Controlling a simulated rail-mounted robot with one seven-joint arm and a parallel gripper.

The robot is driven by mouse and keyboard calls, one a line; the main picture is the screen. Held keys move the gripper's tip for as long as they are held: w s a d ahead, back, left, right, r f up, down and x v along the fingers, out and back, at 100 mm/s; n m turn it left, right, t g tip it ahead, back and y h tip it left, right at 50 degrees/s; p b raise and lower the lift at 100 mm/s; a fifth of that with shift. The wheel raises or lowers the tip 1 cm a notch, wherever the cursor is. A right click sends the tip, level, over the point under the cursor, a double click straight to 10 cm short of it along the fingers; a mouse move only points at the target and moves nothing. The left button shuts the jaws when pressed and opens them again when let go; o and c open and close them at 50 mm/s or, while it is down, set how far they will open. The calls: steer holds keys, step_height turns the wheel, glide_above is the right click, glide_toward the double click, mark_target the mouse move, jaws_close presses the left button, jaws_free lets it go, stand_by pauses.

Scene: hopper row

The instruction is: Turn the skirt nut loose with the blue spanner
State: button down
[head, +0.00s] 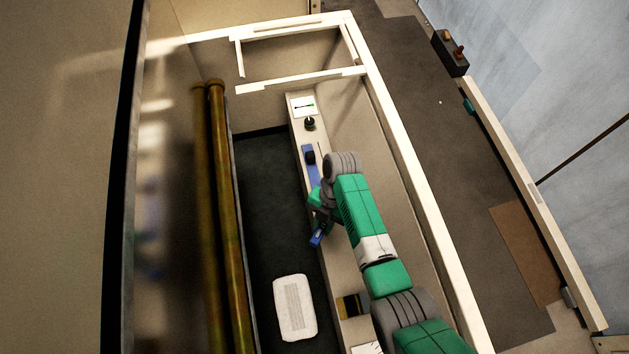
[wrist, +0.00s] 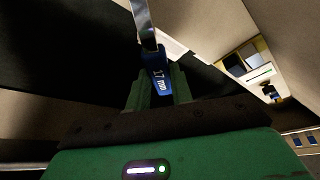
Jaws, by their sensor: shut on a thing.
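The blue spanner (wrist: 157,72) has a blue handle marked "17 mm" and a bright metal shank running up out of the wrist view. My gripper (wrist: 159,88) is shut on the blue handle, with a green finger on each side. In the head view my gripper (head: 315,212) is over the left edge of the narrow ledge, and the blue spanner (head: 317,237) shows just below it, partly hidden by the arm. The spanner's working end is not clear in either view. I cannot make out the skirt nut.
On the ledge (head: 303,145) are a blue item (head: 313,172), a small dark bottle (head: 309,124) and a card (head: 303,106). A yellow and black item (head: 350,306) is nearer. A white pad (head: 294,308) lies on the dark floor. Long brassy pipes (head: 230,220) stand left.

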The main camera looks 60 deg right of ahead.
steer(key=s+a+n+g+p, duration=0.1)
steer(key=s+a+n+p, duration=0.1)
steer(key=s+a+p, duration=0.4)
steer(key=s, duration=0.3)
steer(key=shift+s+a+f+n, duration=0.15)
steer(key=shift+s+a+n, duration=0.1)
steer(key=shift+n, duration=0.05)
step_height(320, 180, down, 6)
steer(key=b, duration=0.5)
steer(key=shift+f+b, duration=0.3)
steer(key=shift+f+b, duration=0.45)
steer(key=shift+f, duration=0.05)
steer(key=shift+r, duration=0.1)
steer(key=c, duration=1.1)
jaws_free()
steer(key=shift+c, duration=0.2)
